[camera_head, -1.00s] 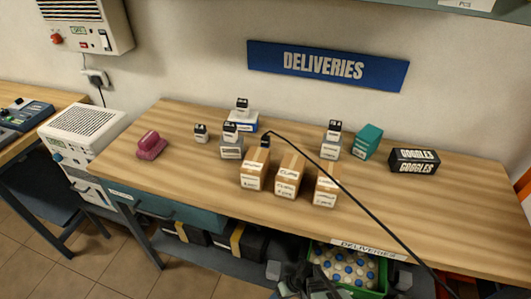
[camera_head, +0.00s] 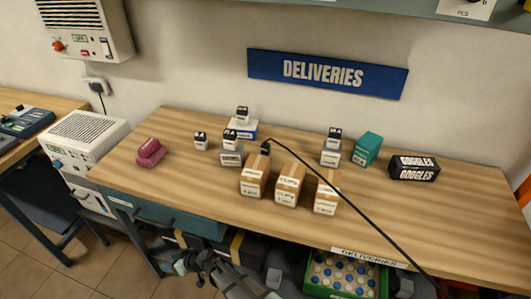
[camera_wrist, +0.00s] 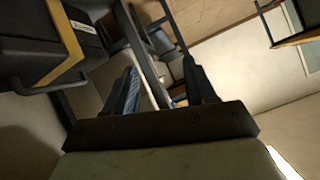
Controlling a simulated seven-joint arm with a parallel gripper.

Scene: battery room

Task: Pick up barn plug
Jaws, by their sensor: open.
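A black plug (camera_head: 265,147) on the end of a black cable (camera_head: 330,184) sits at the back of the left cardboard box (camera_head: 253,178) on the wooden table. I cannot tell whether it touches the box, and I can read no label on it. My gripper (camera_head: 190,262) is low in front of the table's front edge, left of the boxes and well apart from the plug. In the wrist view my gripper (camera_wrist: 160,92) is open, with nothing between its fingers. The plug cannot be made out there.
The table (camera_head: 400,220) holds more cardboard boxes, several small black-and-white boxes, a teal box (camera_head: 367,148), a black goggles box (camera_head: 414,168) and a maroon object (camera_head: 150,153). A green crate (camera_head: 345,277) stands below. The table's front strip is clear. The cable crosses its right half.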

